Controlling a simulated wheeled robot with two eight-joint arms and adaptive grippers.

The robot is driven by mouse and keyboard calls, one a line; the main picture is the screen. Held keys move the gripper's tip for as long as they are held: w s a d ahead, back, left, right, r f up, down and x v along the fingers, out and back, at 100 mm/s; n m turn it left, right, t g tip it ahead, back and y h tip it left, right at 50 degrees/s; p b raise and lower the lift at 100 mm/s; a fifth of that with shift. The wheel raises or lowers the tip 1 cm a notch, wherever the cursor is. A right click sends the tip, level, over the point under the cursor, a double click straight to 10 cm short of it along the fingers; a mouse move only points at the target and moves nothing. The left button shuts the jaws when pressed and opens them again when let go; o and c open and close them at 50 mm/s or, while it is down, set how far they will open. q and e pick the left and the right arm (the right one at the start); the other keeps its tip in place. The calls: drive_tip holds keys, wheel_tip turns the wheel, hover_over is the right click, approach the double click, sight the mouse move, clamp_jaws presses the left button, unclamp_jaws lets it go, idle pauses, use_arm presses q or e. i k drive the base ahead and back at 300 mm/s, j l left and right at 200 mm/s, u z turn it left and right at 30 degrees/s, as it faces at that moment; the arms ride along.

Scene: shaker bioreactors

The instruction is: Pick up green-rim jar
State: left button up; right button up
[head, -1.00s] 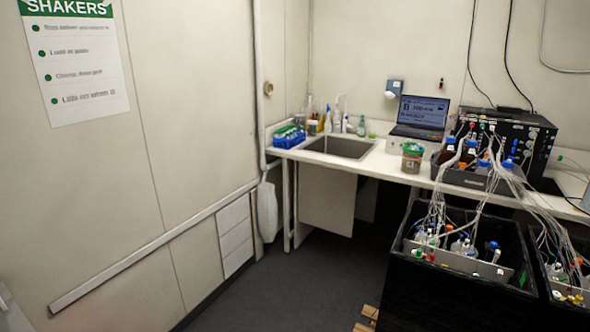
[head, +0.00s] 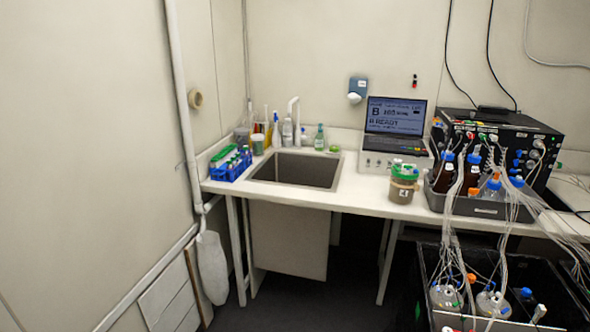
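The green-rim jar (head: 403,184) stands upright on the white counter, between the sink and the grey bottle tray. It has a green lid, a brownish body and a small white label. It is in front of the laptop's stand and left of the tray, with a small gap to the tray. Neither of my grippers shows in the head view.
The sink (head: 297,170) lies left of the jar. A blue rack (head: 230,165) stands at the counter's left end. A laptop (head: 394,118) is behind the jar. A grey tray (head: 475,207) with tubed bottles stands right. Dark bins (head: 530,262) with tubing stand below at right.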

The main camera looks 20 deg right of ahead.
sight(403, 186)
drive_tip(key=i+z, duration=0.25)
drive_tip(key=i, duration=0.15)
drive_tip(key=i+j+z, duration=0.1)
drive_tip(key=i+z, duration=0.2)
drive_tip(key=i, duration=0.15)
drive_tip(key=i+j+z, duration=0.25)
drive_tip(key=i, duration=0.15)
